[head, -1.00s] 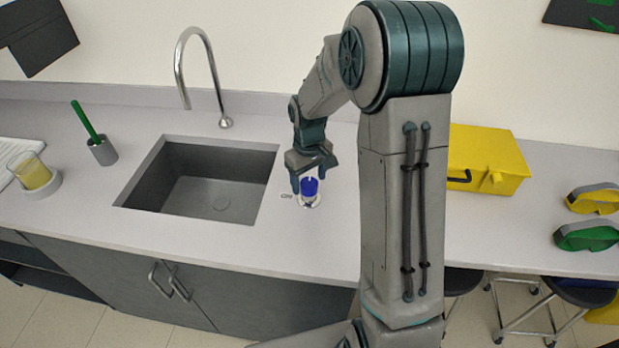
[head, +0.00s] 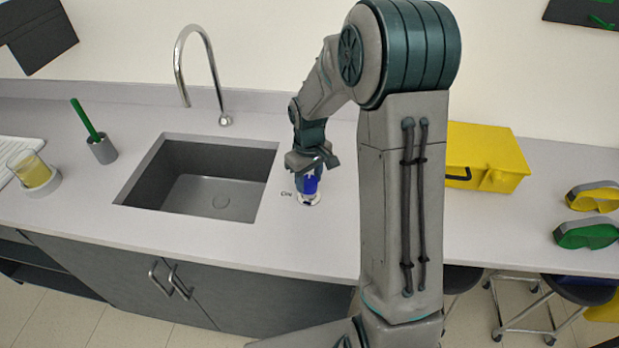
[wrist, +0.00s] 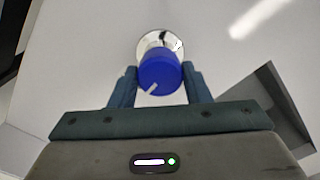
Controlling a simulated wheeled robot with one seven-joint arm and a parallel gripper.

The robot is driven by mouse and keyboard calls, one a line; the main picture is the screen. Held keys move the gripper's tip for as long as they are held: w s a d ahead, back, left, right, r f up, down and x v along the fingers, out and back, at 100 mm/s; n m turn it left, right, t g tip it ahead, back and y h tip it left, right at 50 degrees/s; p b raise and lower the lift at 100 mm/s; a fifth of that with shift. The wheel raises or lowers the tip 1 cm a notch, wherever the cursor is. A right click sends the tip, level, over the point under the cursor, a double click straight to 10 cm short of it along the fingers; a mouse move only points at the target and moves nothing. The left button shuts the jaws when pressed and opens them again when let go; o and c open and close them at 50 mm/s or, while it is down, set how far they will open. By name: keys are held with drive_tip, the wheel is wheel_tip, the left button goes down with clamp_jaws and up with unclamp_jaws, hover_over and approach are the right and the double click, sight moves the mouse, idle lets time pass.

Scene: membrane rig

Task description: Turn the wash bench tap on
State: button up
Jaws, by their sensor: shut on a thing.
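The tap knob (head: 309,184) is blue with a pale pointer mark and stands on a round metal base on the bench, right of the sink. It also shows in the wrist view (wrist: 159,72), with its pale mark pointing to the lower left. My gripper (head: 312,172) is over the knob from above, shut on it, with one finger on each side in the wrist view (wrist: 160,84). The curved metal spout (head: 211,75) rises behind the sink (head: 210,190). No water shows at the spout or in the sink.
A yellow case (head: 487,158) stands to the right on the bench, with yellow goggles (head: 594,197) and green goggles (head: 587,233) beyond it. A brush in a holder (head: 102,148) and a beaker (head: 34,170) stand left of the sink.

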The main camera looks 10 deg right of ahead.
sight(308, 180)
drive_tip(key=n, duration=0.4)
drive_tip(key=shift+n, duration=2)
drive_tip(key=o, duration=1)
wheel_tip(308, 180, up, 14)
drive_tip(key=b, duration=0.1)
drive_tip(key=shift+f, duration=0.1)
